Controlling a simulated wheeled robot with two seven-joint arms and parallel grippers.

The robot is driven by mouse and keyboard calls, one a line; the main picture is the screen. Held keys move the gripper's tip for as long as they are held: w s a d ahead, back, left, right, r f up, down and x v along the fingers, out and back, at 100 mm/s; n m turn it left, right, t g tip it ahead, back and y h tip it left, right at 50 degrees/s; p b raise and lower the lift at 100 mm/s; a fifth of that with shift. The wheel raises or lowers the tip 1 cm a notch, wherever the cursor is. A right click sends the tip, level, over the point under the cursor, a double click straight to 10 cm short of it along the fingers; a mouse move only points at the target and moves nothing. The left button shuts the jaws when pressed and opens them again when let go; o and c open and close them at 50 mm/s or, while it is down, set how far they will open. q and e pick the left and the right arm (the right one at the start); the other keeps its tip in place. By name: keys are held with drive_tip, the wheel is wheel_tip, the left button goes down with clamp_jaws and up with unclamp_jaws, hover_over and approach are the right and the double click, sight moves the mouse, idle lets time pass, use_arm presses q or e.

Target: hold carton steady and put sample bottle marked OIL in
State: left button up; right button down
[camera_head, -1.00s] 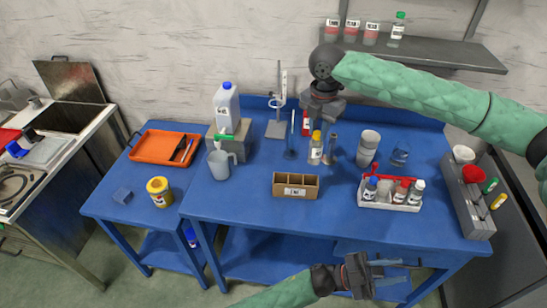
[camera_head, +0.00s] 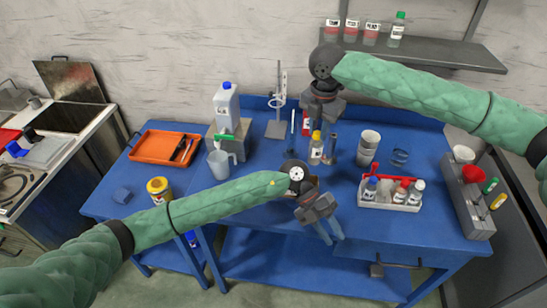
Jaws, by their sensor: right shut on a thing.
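The brown divided carton stands near the front middle of the blue table; my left arm and wrist hide nearly all of it. My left gripper (camera_head: 333,239) is in front of the carton at the table's front edge, fingers apart and empty. My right gripper (camera_head: 322,120) points down above the back middle of the table. It is shut on a clear bottle with a yellow cap (camera_head: 315,152), which is upright at table level. The writing on its label is too small to read, and I cannot tell whether its base touches the table.
A white tray (camera_head: 390,206) with several capped bottles is at the right. Stacked cups (camera_head: 368,146) stand behind it. A grey jug (camera_head: 218,166) and a large white bottle (camera_head: 227,108) are at the left. A shelf (camera_head: 440,54) holds jars above.

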use_arm(q)
drive_tip(key=w+a+r+n+t+y, duration=0.1)
drive_tip(key=w+a+r+t+y, duration=0.1)
drive_tip(key=w+a, duration=0.4)
drive_tip(key=w+a+r+n+t+y, duration=0.1)
drive_tip(key=w+a+r+t+y, duration=0.2)
drive_tip(key=w+a, duration=0.2)
drive_tip(key=w+a+r+t+y, duration=0.2)
drive_tip(key=w+a, duration=0.4)
drive_tip(key=w, duration=0.3)
drive_tip(key=shift+a+r+n+t+y, duration=0.3)
drive_tip(key=shift+n+t+y, duration=0.1)
drive_tip(key=shift+t+y, duration=0.1)
wheel_tip(320, 180, down, 12)
drive_tip(key=shift+r, duration=0.1)
drive_tip(key=shift+c, duration=0.2)
clamp_jaws()
